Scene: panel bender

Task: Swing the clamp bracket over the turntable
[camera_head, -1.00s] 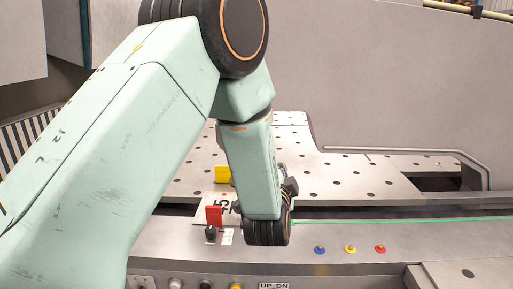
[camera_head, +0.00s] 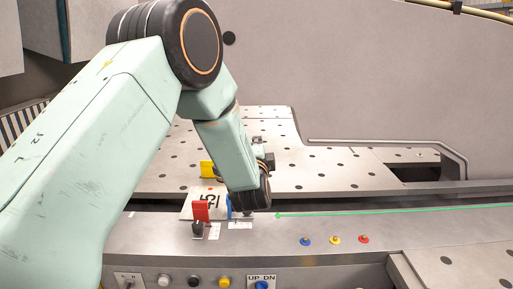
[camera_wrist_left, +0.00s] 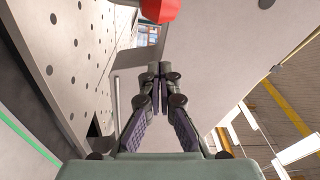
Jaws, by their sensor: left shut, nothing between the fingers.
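My left gripper shows shut and empty in the left wrist view (camera_wrist_left: 160,72), with its fingertips together. In the head view its fingers are hidden behind my left wrist, which hangs over the back of the control ledge. A red block (camera_wrist_left: 160,10) shows cut off at the top of the wrist view, beyond the fingertips; I cannot tell if it is the clamp bracket. The perforated metal table (camera_head: 330,170) lies behind the wrist; I cannot make out which part is the turntable. My right gripper is not in view.
A red lever (camera_head: 201,211) and a blue one (camera_head: 229,206) stand left of my wrist, with a yellow block (camera_head: 207,169) behind. Blue (camera_head: 305,241), yellow (camera_head: 335,240) and red (camera_head: 364,239) buttons sit right on the ledge. A grey wall panel (camera_head: 400,80) rises behind.

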